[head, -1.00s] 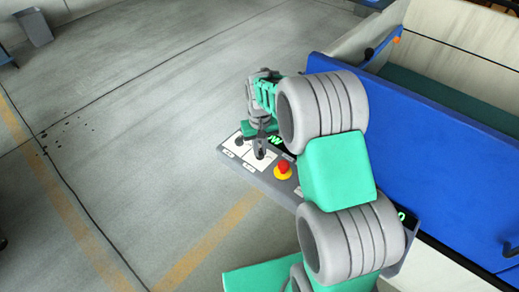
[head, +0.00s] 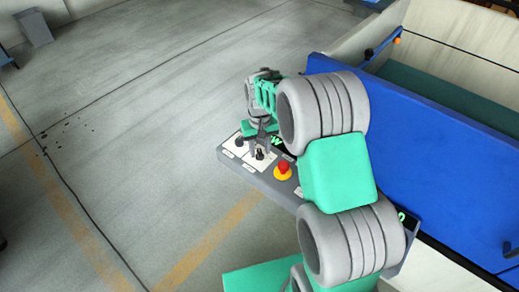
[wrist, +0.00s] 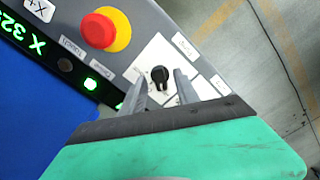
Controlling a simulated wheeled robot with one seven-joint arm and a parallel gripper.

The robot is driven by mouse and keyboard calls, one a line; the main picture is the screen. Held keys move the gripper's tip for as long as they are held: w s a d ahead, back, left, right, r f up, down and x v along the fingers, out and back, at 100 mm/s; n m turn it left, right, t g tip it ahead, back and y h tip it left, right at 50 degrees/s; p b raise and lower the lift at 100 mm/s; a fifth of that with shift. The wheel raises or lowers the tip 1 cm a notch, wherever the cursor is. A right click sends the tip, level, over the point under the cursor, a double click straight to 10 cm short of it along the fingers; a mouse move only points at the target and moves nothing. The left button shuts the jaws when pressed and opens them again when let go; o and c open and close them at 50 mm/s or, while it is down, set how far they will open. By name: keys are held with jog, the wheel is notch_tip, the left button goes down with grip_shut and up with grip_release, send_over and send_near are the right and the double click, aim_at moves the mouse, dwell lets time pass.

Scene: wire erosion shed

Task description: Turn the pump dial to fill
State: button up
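A black dial (wrist: 160,74) sits on a white square plate on the grey control panel (wrist: 165,20). In the head view the dial (head: 260,155) shows near the panel's left end. My gripper (wrist: 160,80) is open, with one finger on each side of the dial in the wrist view. I see no clear contact with it. In the head view my gripper (head: 261,150) is over the same plate, pointing down. A second dark dial (head: 239,141) is on the neighbouring white plate. The small labels are too blurred to read, so I cannot tell which setting the dial points at.
A red emergency button on a yellow ring (wrist: 105,29) stands up beside the dial's plate. Lit green displays (wrist: 22,36) line the panel's edge. A blue machine wall (head: 430,160) rises to the right. Open concrete floor (head: 140,110) lies left of the panel.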

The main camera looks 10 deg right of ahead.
aim_at(260, 152)
notch_tip(260, 152, up, 8)
jog(key=shift+f+b, duration=0.2)
jog(key=shift+b, duration=0.3)
